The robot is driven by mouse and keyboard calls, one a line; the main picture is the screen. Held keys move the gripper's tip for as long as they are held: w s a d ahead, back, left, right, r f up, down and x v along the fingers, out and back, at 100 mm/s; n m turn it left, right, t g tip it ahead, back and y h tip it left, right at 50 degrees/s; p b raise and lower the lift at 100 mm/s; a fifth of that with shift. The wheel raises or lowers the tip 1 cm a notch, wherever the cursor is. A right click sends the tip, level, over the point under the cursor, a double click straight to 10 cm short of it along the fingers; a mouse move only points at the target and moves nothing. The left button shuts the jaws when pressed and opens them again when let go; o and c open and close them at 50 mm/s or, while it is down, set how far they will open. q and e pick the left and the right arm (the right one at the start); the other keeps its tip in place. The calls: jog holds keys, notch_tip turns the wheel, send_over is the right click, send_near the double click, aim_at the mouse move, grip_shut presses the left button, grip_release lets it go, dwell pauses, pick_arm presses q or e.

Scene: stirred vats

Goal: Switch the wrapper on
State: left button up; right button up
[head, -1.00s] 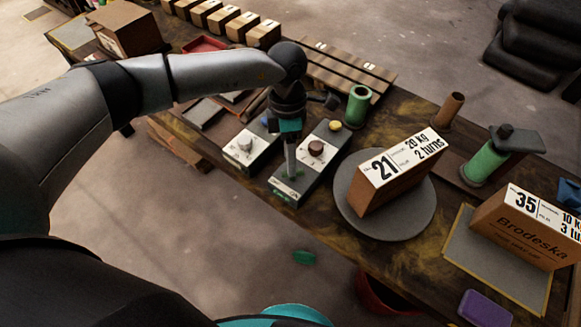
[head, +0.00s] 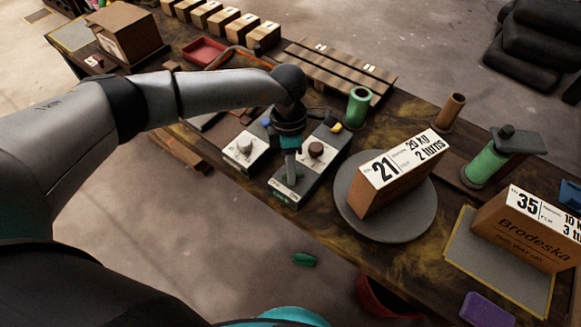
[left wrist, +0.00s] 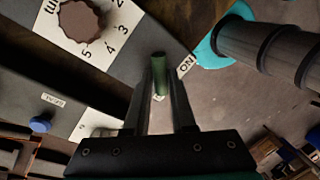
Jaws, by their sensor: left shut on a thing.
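The control box (head: 310,165) with a brown dial (head: 316,150) stands at the table's front edge, left of the round turntable (head: 405,222). The dial (left wrist: 82,21) also shows in the left wrist view, with numbers around it. A green switch lever (left wrist: 159,75) stands on the box beside an "ON" label (left wrist: 186,66). My left gripper (head: 291,180) points down over the front end of this box. In the left wrist view my left gripper (left wrist: 160,95) has its fingers shut on the green lever. The lever's base is partly hidden. My right gripper is not in view.
A carton marked 21 (head: 402,175) sits on the turntable. A green spool (head: 358,107) stands behind the box. A carton marked 35 (head: 530,230) is at right. A green piece (head: 304,260) lies on the floor.

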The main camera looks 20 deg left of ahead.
pick_arm(q)
grip_shut()
jog(key=n+p, duration=0.1)
jog(key=n, duration=0.1)
jog(key=n+p, duration=0.2)
jog(key=shift+s+r+n+t+h, duration=0.15)
jog(key=shift+n+t+h, duration=0.15)
jog(key=shift+n, duration=0.1)
jog(key=n+p, duration=0.3)
jog(key=n, duration=0.1)
jog(key=shift+s+n+t+p, duration=0.1)
jog(key=shift+n+t+p, duration=0.2)
jog(key=shift+p, duration=0.1)
jog(key=n+p, duration=0.2)
jog(key=n+t+p, duration=0.1)
jog(key=n+p, duration=0.2)
jog(key=shift+s+d+h, duration=0.1)
jog(key=shift+d+h, duration=0.1)
jog(key=shift+h, duration=0.1)
jog(key=shift+n+t+p, duration=0.4)
jog(key=shift+n+p, duration=1.25)
jog(key=shift+n, duration=0.15)
